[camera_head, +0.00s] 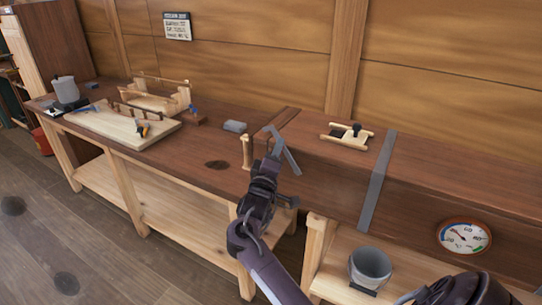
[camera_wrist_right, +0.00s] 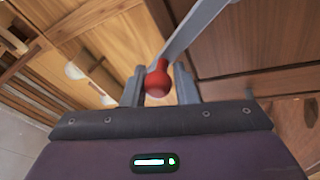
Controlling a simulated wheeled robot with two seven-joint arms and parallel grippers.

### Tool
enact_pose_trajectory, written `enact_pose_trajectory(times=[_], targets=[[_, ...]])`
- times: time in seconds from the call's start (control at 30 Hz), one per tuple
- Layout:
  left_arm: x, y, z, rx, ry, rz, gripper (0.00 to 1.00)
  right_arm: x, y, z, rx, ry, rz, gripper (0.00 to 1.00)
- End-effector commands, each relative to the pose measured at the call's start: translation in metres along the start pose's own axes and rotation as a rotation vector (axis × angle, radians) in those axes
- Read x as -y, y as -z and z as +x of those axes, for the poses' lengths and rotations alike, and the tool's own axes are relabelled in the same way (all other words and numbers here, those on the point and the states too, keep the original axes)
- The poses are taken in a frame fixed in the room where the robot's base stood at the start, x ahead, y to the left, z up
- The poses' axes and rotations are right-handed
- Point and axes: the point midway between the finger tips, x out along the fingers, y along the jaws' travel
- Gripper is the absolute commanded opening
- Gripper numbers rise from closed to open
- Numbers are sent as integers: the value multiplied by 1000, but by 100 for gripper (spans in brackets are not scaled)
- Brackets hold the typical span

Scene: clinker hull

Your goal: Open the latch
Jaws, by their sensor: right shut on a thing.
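The latch (camera_head: 288,152) is a flat grey metal bar, slanted, at the left end of a long dark wooden box (camera_head: 440,175). In the right wrist view the grey bar (camera_wrist_right: 200,28) runs down to a red ball knob (camera_wrist_right: 158,80). My right gripper (camera_head: 270,157) is at the bar's end in the head view, where the knob is hidden. In the wrist view the right gripper's fingers (camera_wrist_right: 160,88) are shut on the red knob, one on each side. My left gripper is in neither view.
A dark workbench (camera_head: 215,150) with a pale board (camera_head: 125,127), tools and small wooden frames stands to the left. On the box lie a wooden piece (camera_head: 347,137) and a grey metal strap (camera_head: 376,180). A round gauge (camera_head: 463,237) is on its front. A grey bucket (camera_head: 369,268) stands below.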

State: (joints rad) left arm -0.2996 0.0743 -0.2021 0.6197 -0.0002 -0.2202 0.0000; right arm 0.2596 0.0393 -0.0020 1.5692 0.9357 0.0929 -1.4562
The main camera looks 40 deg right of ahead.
Motion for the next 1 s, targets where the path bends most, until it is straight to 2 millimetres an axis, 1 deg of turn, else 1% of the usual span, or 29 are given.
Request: enact_pose_trajectory(times=[0.03, 0.3, 0.5, 0.8, 1.0], targets=[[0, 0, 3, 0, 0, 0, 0, -3, -5, 0, 13, -17, 40, 0], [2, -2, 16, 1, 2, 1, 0, -16, -22, -2, 64, -86, 282, 0], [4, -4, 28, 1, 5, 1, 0, -22, -37, -6, 103, -136, 459, 0], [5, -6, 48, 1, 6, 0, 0, -27, -58, -10, 153, -203, 695, 0], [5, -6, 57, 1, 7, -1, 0, -28, -68, -13, 177, -234, 807, 0]])
